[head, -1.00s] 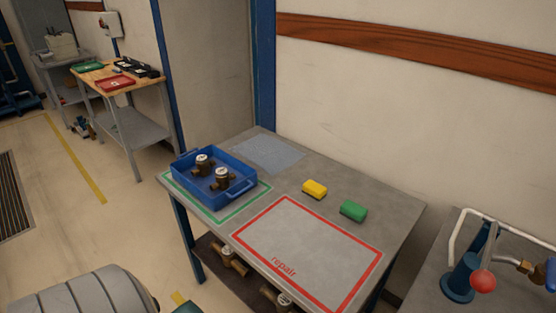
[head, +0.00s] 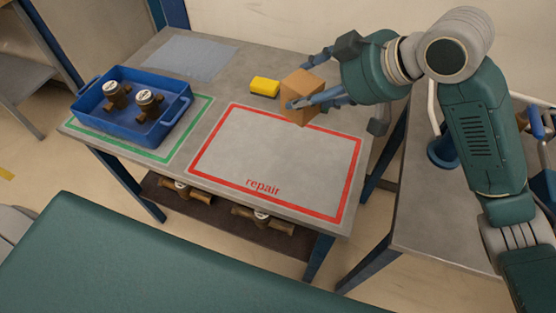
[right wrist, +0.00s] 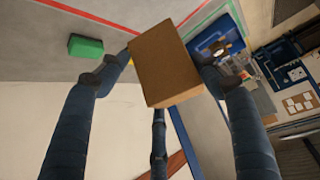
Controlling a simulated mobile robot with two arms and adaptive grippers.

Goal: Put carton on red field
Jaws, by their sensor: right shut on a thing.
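The carton (head: 302,94) is a small brown box. My right gripper (head: 314,100) is shut on it and holds it over the back edge of the red field. In the right wrist view the carton (right wrist: 163,63) sits between the fingers of my right gripper (right wrist: 165,72), slightly tilted. The red field (head: 250,170) is a red outline on the grey table with the word "repair" along its front side. Its inside is bare. My left gripper is not in view.
A yellow sponge (head: 265,86) lies behind the red field. A green sponge (right wrist: 86,46) shows in the right wrist view. A blue crate (head: 98,122) with two brass meters stands on the green-outlined field at left. More meters (head: 262,216) lie on the lower shelf.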

